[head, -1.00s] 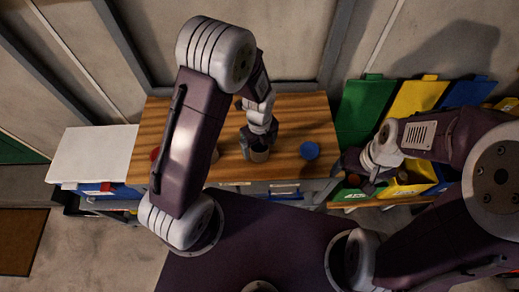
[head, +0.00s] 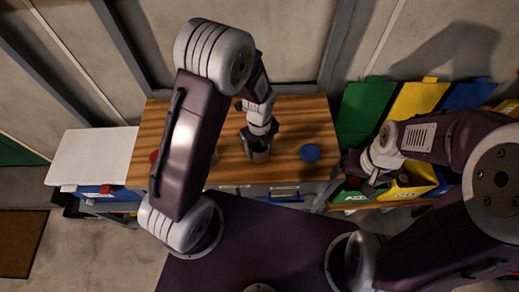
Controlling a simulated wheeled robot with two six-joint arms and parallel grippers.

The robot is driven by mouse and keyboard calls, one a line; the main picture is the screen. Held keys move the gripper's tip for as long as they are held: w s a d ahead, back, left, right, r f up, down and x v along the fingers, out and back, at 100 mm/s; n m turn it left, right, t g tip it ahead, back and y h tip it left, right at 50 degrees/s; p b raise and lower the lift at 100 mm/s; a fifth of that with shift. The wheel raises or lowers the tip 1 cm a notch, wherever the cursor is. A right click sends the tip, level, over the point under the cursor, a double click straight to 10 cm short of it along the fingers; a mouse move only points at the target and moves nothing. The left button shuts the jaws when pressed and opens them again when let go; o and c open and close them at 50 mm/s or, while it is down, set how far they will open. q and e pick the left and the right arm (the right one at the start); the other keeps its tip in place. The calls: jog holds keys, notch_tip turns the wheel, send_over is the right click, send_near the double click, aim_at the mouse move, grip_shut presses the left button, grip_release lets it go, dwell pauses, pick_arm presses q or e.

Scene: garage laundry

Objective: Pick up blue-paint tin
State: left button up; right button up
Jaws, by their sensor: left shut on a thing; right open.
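A round blue-topped tin (head: 310,152), which looks like the blue-paint tin, stands on the right part of the wooden bench top (head: 290,115). My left gripper (head: 258,149) points down at the middle of the bench, to the left of the blue tin and apart from it. It is shut on a small tan-grey tin (head: 261,156); the fingers hide much of it, and I cannot tell whether it is lifted. My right gripper (head: 365,182) is open, right of the bench and in front of the coloured bins.
A red round thing (head: 154,156) shows at the bench's left, partly behind my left arm. Green (head: 364,110), yellow (head: 417,100) and blue (head: 467,95) bin lids stand at the right. A white surface (head: 92,156) adjoins the bench on the left. The bench's back right is clear.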

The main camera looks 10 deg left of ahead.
pick_arm(q)
jog(key=r, duration=0.3)
jog(key=shift+s+d, duration=0.2)
jog(key=shift+d, duration=0.15)
jog(key=s+d+r+b, duration=0.1)
jog(key=s+d+r, duration=0.5)
jog(key=d, duration=0.3)
jog(key=shift+r, duration=0.25)
